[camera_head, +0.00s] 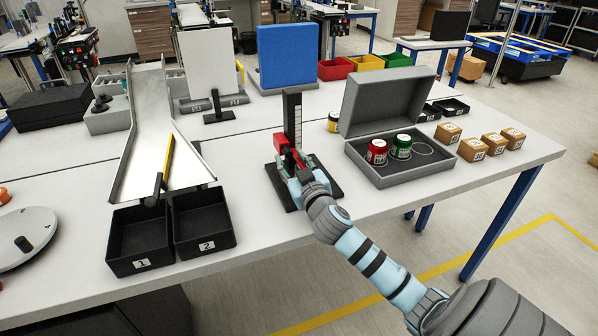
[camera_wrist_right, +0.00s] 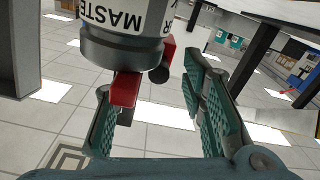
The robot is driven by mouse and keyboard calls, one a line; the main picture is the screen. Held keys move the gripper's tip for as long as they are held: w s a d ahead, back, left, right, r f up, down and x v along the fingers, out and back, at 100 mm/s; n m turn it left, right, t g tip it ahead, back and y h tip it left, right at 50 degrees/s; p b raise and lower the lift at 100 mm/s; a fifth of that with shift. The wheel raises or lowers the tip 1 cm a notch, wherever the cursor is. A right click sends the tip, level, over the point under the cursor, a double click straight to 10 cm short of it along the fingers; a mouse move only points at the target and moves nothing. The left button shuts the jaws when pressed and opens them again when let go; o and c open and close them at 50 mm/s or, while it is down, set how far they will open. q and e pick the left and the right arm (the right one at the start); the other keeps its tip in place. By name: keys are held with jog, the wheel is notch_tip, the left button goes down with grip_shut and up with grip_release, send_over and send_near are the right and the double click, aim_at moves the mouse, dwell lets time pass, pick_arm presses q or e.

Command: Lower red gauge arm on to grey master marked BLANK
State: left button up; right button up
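The red gauge arm (camera_head: 281,143) is on a black upright stand (camera_head: 292,110) on a dark base, in the middle of the head view. My right gripper (camera_head: 296,172) is at the front of the stand, close to the red arm. In the right wrist view a grey cylinder (camera_wrist_right: 125,55) carries a white label reading MASTER, upside down; the word BLANK does not show. Red parts of the gauge (camera_wrist_right: 127,89) are beside it. My right gripper's teal fingers (camera_wrist_right: 160,82) are apart, with a red part near the left finger. My left gripper is out of view.
An open grey case (camera_head: 408,172) holds a red (camera_head: 377,151) and a green (camera_head: 401,147) can. Small brown boxes (camera_head: 472,149) stand right of it. A metal chute (camera_head: 150,140) leads to two black bins (camera_head: 140,240) on the left.

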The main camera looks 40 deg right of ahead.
jog(key=v, duration=1)
jog(key=shift+s+a, duration=0.15)
